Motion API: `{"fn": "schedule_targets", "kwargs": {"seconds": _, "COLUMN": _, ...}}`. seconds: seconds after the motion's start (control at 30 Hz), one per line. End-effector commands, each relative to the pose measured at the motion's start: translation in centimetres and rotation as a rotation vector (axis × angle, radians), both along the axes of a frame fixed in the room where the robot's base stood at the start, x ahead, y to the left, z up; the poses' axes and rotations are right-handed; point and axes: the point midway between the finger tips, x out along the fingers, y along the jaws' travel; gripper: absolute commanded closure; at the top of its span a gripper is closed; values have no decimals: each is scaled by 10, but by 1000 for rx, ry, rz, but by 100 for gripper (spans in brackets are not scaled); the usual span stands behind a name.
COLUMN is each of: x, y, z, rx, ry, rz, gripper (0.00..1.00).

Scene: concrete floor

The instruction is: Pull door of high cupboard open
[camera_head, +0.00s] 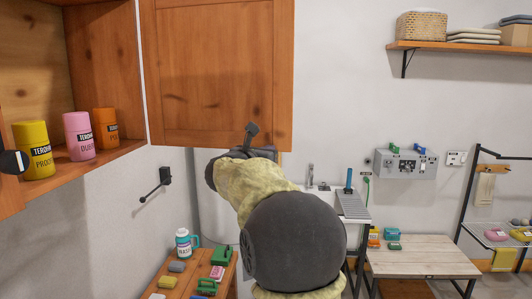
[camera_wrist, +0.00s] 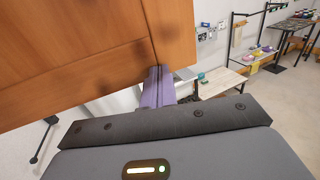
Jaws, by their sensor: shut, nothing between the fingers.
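The high cupboard (camera_head: 92,60) is wooden and hangs at the upper left in the head view, its inside exposed. Its wooden door (camera_head: 215,75) stands swung out into the room, right of the shelf opening; it also fills the upper left of the wrist view (camera_wrist: 85,50). My gripper (camera_head: 251,130) is shut and empty, overlapping the door's lower part near its right-hand edge. In the wrist view its purple fingers (camera_wrist: 157,85) lie together beside the door's lower corner. I cannot tell whether they touch the door. No handle shows on this door.
Yellow (camera_head: 34,150), pink (camera_head: 79,136) and orange (camera_head: 105,128) canisters stand in the cupboard. A small wooden table (camera_head: 165,285) with a bottle and blocks is below. A pale table (camera_head: 420,257) stands to the right. Bare wall lies right of the door.

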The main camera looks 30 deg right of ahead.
Motion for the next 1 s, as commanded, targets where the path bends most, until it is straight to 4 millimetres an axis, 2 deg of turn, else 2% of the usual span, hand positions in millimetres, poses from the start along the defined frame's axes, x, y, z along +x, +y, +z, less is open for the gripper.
{"fn": "schedule_targets", "kwargs": {"seconds": 0.17, "x": -4, "y": 5, "z": -2, "rx": 0, "ry": -2, "rz": 0, "gripper": 100}}
{"fn": "schedule_targets", "kwargs": {"seconds": 0.37, "x": -18, "y": 22, "z": -5, "rx": 0, "ry": -4, "rz": -1, "gripper": 100}}
{"fn": "schedule_targets", "kwargs": {"seconds": 0.8, "x": -79, "y": 80, "z": -4, "rx": -1, "ry": -3, "rz": -2, "gripper": 100}}
{"fn": "schedule_targets", "kwargs": {"seconds": 1.0, "x": -93, "y": 93, "z": -1, "rx": -1, "ry": -1, "rz": -5, "gripper": 100}}
